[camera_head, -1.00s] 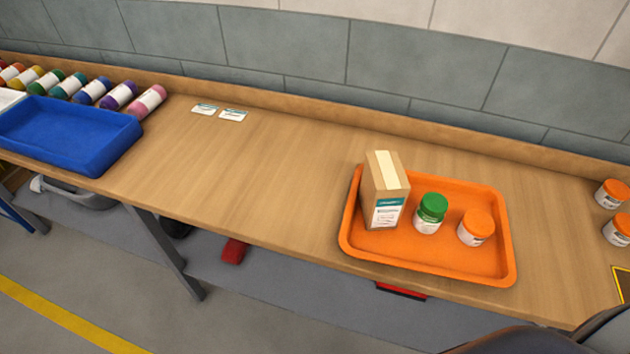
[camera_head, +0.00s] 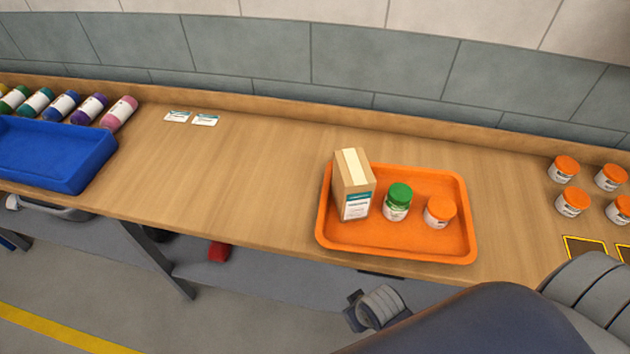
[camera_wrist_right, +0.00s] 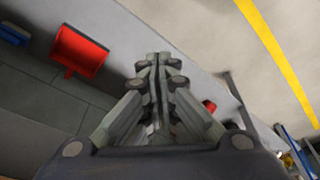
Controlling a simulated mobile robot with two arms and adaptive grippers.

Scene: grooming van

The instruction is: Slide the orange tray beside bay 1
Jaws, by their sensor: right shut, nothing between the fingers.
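The orange tray (camera_head: 400,250) lies flat on the wooden bench in the head view, right of the middle. It holds a tan box (camera_head: 353,185) with a pale top stripe, a green-lidded jar (camera_head: 397,203) and an orange-lidded jar (camera_head: 439,212), all upright. No bay 1 label is readable. My right arm comes in at the lower right of the head view, below the bench's front edge and apart from the tray. My right gripper (camera_wrist_right: 155,62) is shut and empty in the right wrist view. My left gripper is out of view.
A blue tray (camera_head: 60,160) and several bottles are at the left. Several orange-lidded jars and yellow-outlined dark patches (camera_head: 585,248) are at the right.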

